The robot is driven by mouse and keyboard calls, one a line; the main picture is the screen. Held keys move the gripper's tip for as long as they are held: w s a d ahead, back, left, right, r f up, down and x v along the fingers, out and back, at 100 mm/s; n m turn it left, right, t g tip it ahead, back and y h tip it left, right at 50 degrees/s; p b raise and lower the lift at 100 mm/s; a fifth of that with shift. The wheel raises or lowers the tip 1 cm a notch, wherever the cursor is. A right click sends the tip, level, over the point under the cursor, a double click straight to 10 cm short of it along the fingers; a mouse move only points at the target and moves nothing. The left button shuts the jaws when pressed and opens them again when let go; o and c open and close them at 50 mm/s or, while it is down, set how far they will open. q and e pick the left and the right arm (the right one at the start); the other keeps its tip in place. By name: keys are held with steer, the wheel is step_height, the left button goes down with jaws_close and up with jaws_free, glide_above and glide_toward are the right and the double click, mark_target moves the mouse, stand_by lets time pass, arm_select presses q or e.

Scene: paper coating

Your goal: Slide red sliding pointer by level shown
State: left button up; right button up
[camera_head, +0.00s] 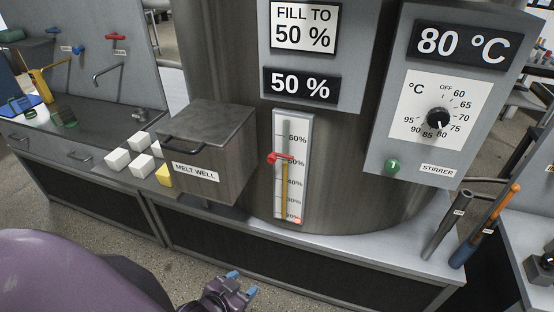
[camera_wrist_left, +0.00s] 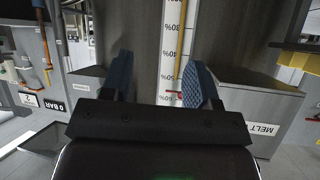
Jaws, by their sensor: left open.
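The red sliding pointer (camera_head: 280,158) sits on a white vertical level scale (camera_head: 306,135) on the tank front. In the head view it is near the 50% mark, partly covering that label. In the upside-down left wrist view the pointer (camera_wrist_left: 174,94) appears close to the 60% label, beside a finger. A yellow bar (camera_head: 285,190) runs down the scale below it. Signs read "FILL TO 50 %" (camera_head: 304,27) and "50 %" (camera_head: 301,84). My left gripper (camera_head: 242,283) is open and empty, low in front of the tank, apart from the pointer. My right gripper is out of view.
The "MELT WELL" box (camera_head: 205,150) juts out left of the scale, with several white blocks (camera_head: 142,163) and a yellow block (camera_head: 163,175) beside it. The stirrer panel (camera_head: 400,140) is at right. Space before the scale is clear.

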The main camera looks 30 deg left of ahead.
arm_select(q)
steer(key=w+a+t+b, duration=0.15)
steer(key=w+b, duration=0.35)
steer(key=w, duration=0.6)
steer(key=t+y+b, duration=0.3)
steer(key=t+b, duration=0.1)
steer(key=t, duration=0.5)
glide_toward(271, 162)
steer(key=x, duration=1)
steer(key=shift+r, duration=0.1)
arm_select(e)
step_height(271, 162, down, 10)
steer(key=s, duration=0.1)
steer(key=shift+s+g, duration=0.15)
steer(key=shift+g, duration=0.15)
arm_select(q)
steer(key=shift+s, duration=0.1)
jaws_close()
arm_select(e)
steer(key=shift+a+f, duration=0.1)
